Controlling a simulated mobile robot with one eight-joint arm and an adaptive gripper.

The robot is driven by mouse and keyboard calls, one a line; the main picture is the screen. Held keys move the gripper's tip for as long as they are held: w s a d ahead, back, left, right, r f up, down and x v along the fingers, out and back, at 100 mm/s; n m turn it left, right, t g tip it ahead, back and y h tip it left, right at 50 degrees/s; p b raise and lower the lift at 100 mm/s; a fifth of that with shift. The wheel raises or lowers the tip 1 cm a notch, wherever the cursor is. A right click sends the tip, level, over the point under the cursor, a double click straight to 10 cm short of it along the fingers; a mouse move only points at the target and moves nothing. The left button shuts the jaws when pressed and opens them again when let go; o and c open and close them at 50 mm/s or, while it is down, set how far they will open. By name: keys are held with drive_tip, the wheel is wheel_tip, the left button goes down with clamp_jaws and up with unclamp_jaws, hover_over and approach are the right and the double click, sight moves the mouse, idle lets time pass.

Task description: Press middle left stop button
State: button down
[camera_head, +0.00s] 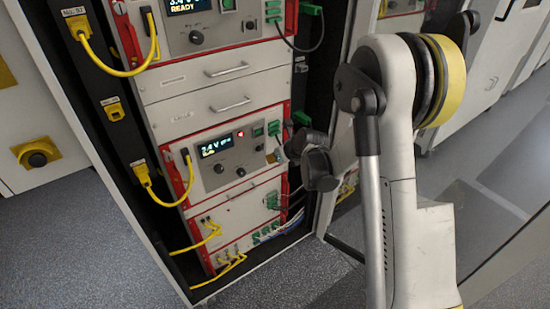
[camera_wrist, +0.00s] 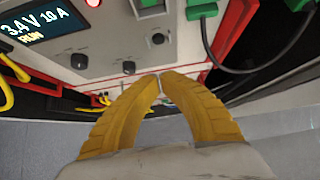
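The middle unit (camera_head: 228,155) in the rack has a lit display (camera_head: 216,145); in the wrist view this display (camera_wrist: 42,28) reads 3.4 V 10 A RUN. A small red lit button (camera_head: 241,134) sits right of the display. It also shows in the wrist view (camera_wrist: 93,3), cut by the top edge. A round black button (camera_wrist: 157,39) lies further right, below a green part (camera_wrist: 150,5). My gripper (camera_wrist: 158,77) has its yellow fingers shut tip to tip, with nothing between them. In the wrist picture the tips appear below the black button; their gap to the panel is unclear.
Two black knobs (camera_wrist: 79,61) (camera_wrist: 129,67) are on the panel. Green connectors (camera_wrist: 200,10) with a dark cable are at right. Yellow cables (camera_head: 160,195) hang at the rack's left. An upper unit (camera_head: 200,22) reads READY. Grey floor (camera_head: 90,250) is clear at lower left.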

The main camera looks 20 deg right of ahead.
sight(259, 149)
drive_tip(key=shift+w+a+f+b, duration=0.4)
drive_tip(key=shift+w+f, duration=0.2)
drive_tip(key=shift+w, duration=0.6)
drive_tip(key=shift+w+a+f+b, duration=0.4)
drive_tip(key=shift+w+f, duration=0.25)
drive_tip(key=shift+w, duration=0.6)
drive_tip(key=shift+w+a+f+b, duration=0.4)
drive_tip(key=shift+w+f, duration=0.2)
drive_tip(key=shift+w, duration=0.6)
